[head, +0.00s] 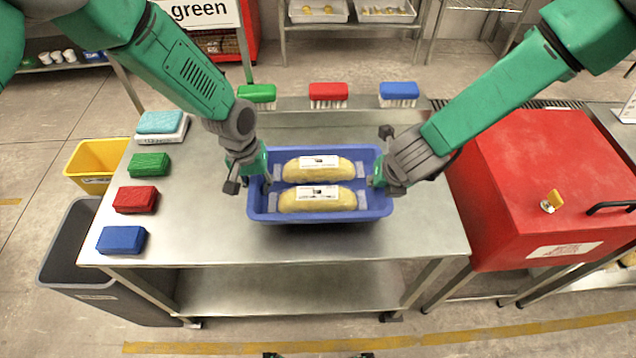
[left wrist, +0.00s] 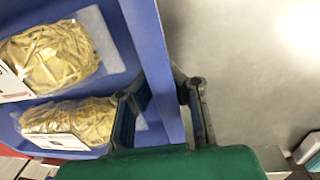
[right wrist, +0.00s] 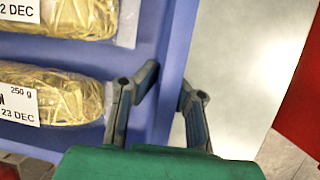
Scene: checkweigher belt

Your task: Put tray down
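The blue tray (head: 320,216) is level over the middle of the steel table and holds two clear packs of yellow noodles or pasta with white labels, a back pack (head: 340,172) and a front pack (head: 338,204). My left gripper (head: 256,178) is at the tray's left end wall. In the left wrist view its fingers (left wrist: 162,85) pinch that wall (left wrist: 152,50), one inside and one outside. My right gripper (head: 378,176) pinches the right end wall likewise, and its fingers (right wrist: 168,80) show in the right wrist view. I cannot tell whether the tray's underside touches the table.
The steel table (head: 220,245) is bare around the tray. Green (head: 149,164), red (head: 136,199) and blue (head: 121,239) brushes lie along its left side, with more brushes at the back edge. A red machine cover (head: 530,190) stands close on the right. Yellow (head: 95,160) and grey (head: 75,262) bins stand left.

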